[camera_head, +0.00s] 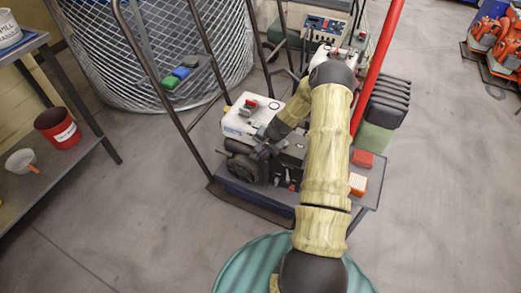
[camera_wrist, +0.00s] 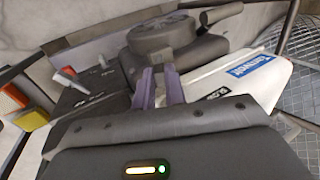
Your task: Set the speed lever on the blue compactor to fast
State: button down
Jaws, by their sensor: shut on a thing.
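The compactor has a white tank (camera_head: 243,122), a black engine (camera_head: 245,168) and a blue base (camera_head: 238,188); it stands on a dark trolley. In the wrist view its tank (camera_wrist: 235,82) bears a blue label and a partly covered dark marking that seems to begin "SL". My gripper (camera_head: 264,148) is low over the engine. Its two purple fingers (camera_wrist: 161,88) reach between the round black starter housing (camera_wrist: 163,35) and the tank. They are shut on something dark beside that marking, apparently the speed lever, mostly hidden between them. Its exact setting cannot be seen.
A light-tipped lever (camera_wrist: 66,76) stands on the black engine panel. Red and orange boxes (camera_head: 359,170) lie on the shelf to the right. A teal drum (camera_head: 240,268) is in front. A shelf with a red pot (camera_head: 58,128) stands left; open floor lies between.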

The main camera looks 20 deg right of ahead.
jog(key=c, duration=1.4)
grip_release()
jog(key=shift+c, duration=0.2)
jog(key=p+v, duration=0.3)
jog(key=v, duration=1.4)
jog(key=shift+r, duration=0.15)
jog(key=shift+s+d, duration=0.1)
